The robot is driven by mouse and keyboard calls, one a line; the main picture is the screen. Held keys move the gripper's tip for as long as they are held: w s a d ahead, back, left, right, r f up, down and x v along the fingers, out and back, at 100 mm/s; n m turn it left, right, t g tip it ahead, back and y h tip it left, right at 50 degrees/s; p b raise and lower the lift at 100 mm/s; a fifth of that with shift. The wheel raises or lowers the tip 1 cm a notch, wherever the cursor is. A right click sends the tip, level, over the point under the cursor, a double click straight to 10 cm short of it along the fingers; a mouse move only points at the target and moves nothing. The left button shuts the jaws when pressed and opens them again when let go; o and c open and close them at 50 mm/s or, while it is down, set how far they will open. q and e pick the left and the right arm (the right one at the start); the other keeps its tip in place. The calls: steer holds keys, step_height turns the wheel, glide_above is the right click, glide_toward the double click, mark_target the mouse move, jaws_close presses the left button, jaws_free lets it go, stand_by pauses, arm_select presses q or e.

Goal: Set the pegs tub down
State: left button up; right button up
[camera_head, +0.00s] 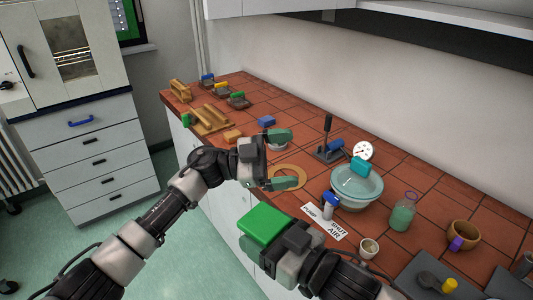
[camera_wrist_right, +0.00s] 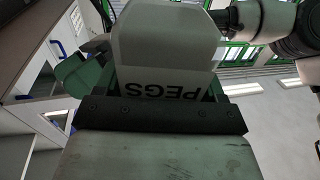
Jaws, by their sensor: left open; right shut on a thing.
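The pegs tub (camera_wrist_right: 165,50) shows in the right wrist view as a pale body with the word PEGS upside down, between the dark green fingers of my right gripper (camera_wrist_right: 160,90). My right gripper (camera_head: 266,240) is shut on it and held in front of the bench. A bright green face shows at that gripper's end in the head view; I cannot tell whether it is tub or finger. My left gripper (camera_head: 289,160) is open and empty, above the bench near a wooden ring (camera_head: 299,173).
A printed label (camera_head: 324,223) lies near the front edge. Wooden racks (camera_head: 210,120) stand further left.

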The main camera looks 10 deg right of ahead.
arm_select(q)
steer(key=s+d+r+m+g+y, duration=0.2)
steer(key=s+r+m+g+y, duration=0.1)
steer(key=s+r, duration=0.1)
arm_select(e)
steer(key=shift+s, duration=0.1)
arm_select(q)
step_height(320, 180, up, 6)
steer(key=t+y, duration=0.7)
steer(key=y, duration=1)
glide_above(266, 220)
step_height(266, 220, down, 12)
steer(key=shift+r, duration=0.25)
steer(key=shift+c, duration=0.3)
